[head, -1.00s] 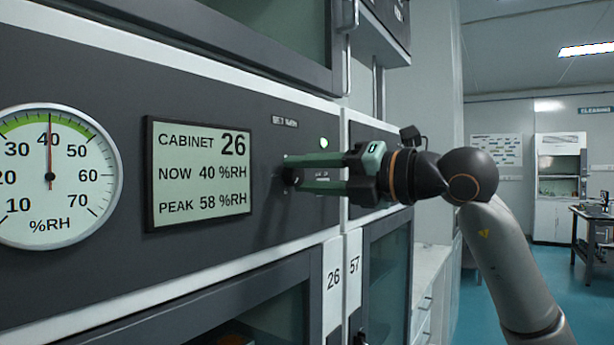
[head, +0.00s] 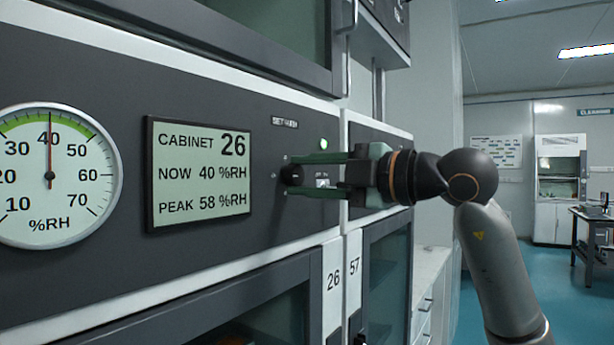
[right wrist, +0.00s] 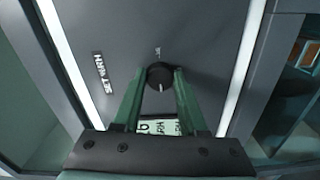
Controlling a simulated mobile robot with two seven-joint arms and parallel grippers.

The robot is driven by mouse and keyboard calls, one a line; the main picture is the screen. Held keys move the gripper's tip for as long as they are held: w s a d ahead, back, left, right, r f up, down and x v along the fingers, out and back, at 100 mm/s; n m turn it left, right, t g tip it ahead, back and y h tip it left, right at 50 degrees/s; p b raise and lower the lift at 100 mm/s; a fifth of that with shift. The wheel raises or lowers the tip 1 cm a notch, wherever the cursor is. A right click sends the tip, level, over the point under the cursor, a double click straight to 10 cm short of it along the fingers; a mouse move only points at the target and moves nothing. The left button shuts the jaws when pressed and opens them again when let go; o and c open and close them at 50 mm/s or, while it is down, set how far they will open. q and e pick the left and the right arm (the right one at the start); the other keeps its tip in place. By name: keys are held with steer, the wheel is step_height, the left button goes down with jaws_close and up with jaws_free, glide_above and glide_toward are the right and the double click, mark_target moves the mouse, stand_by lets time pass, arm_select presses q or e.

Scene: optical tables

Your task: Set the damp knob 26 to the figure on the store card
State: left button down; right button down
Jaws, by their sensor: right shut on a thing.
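The damp knob 26 (head: 292,175) is a small round black knob on the dark panel, under a small label and near a lit green lamp. It also shows in the right wrist view (right wrist: 160,75), with a pale pointer mark on its face. My right gripper (head: 296,176) has its two green fingers around the knob, one on each side, shut on it. In the right wrist view the fingertips (right wrist: 160,78) sit at the knob's two sides. The display (head: 199,173) reads CABINET 26, NOW 40 %RH, PEAK 58 %RH. My left gripper is not in view, nor is a store card.
A round %RH dial (head: 50,176) at the left has its needle near 40. Glass cabinet doors lie above and below the panel. Tags 26 (head: 333,280) and 57 (head: 354,267) hang below. Open floor (head: 530,290) lies to the right.

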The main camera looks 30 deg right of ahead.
steer(key=shift+m, duration=0.4)
steer(key=shift+c, duration=2.2)
jaws_free()
arm_select(q)
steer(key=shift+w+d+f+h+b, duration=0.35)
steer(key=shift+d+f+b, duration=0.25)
steer(key=shift+b, duration=0.55)
arm_select(e)
steer(key=v, duration=1.2)
steer(key=shift+s, duration=0.25)
steer(key=shift+d, duration=0.15)
